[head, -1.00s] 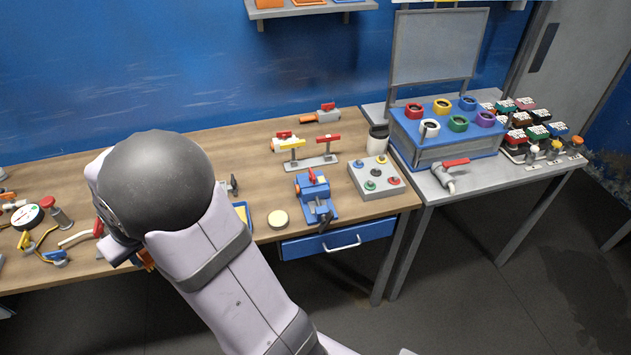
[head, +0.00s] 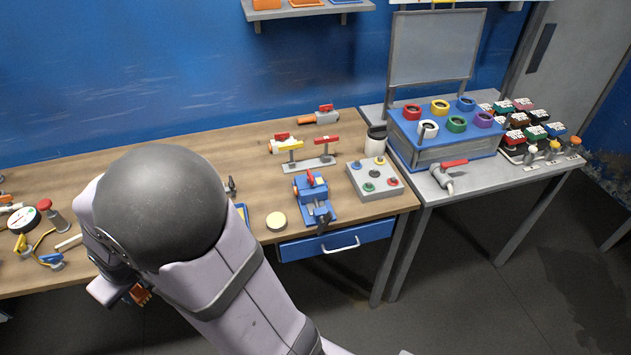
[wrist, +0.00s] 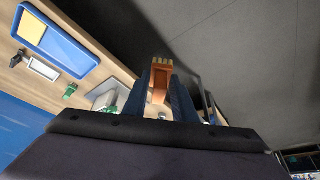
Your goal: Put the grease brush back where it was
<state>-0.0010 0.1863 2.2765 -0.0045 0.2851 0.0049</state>
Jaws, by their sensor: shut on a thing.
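The grease brush is a short orange-brown brush with pale bristle tufts at its end. In the wrist view the brush (wrist: 161,82) is between the two dark fingers of my gripper (wrist: 162,92), bristles pointing away from the palm. In the head view my gripper (head: 118,288) is low, past the front edge of the bench, and only a small orange part of the brush (head: 139,294) shows. My arm hides much of the gripper and the bench behind it.
The wooden bench (head: 245,160) holds a blue vise (head: 312,198), a button box (head: 375,180), a white cup (head: 375,146) and a round tin (head: 276,221). A blue tray with a yellow pad (wrist: 47,40) lies on it too.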

